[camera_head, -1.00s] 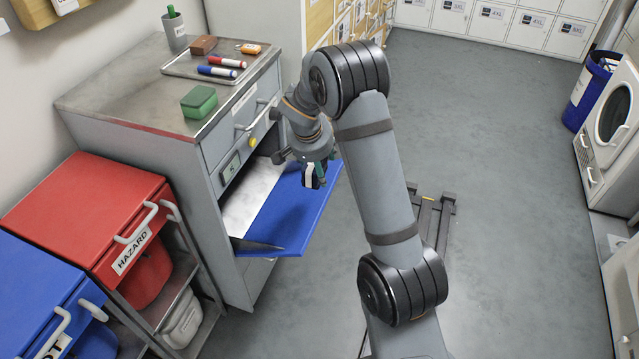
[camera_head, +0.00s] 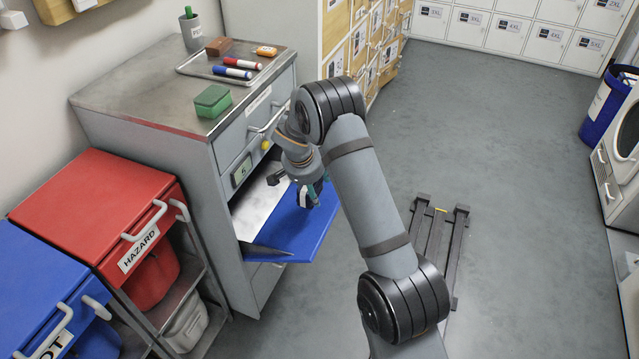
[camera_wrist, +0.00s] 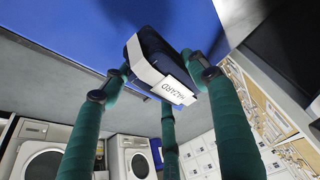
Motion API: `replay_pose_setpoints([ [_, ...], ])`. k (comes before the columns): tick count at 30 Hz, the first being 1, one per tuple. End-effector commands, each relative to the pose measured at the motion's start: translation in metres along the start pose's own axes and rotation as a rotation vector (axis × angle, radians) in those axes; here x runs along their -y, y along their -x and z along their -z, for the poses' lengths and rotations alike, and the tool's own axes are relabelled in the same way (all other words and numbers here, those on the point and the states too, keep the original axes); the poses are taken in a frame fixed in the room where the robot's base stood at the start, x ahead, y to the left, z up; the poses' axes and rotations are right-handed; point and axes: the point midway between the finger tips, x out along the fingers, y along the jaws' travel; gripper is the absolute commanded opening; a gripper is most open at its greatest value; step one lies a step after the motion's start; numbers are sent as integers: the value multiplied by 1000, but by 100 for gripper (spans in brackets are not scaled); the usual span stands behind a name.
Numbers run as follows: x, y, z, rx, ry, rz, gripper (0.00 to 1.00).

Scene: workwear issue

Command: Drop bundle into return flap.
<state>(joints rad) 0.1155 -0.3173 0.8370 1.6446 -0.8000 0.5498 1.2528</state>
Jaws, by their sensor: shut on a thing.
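A dark folded bundle (camera_wrist: 150,48) with a white band reading HAZARD shows in the wrist view. My gripper (camera_wrist: 160,84) has green fingers shut around the bundle. In the head view my gripper (camera_head: 309,193) is over the outer right part of the open blue return flap (camera_head: 285,232), at the front of the grey cabinet. The bundle is small there and partly hidden by the fingers. The blue surface also fills the top of the wrist view (camera_wrist: 60,25), close to the bundle; I cannot tell whether they touch.
The grey cabinet (camera_head: 125,100) carries a green box (camera_head: 212,101), a tray with markers, and a pen cup. A red HAZARD bin (camera_head: 95,205) and a blue bin (camera_head: 35,280) stand left of it. The floor (camera_head: 520,190) to the right is mostly clear.

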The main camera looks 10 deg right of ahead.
Motion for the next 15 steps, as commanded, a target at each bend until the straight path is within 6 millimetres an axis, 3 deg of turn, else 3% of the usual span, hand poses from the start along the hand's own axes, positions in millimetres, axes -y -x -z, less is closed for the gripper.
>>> replay_pose_setpoints([
  [14, 6, -7, -2, -1, 0, 1, 29],
  [15, 6, -7, -2, -1, 0, 1, 60],
])
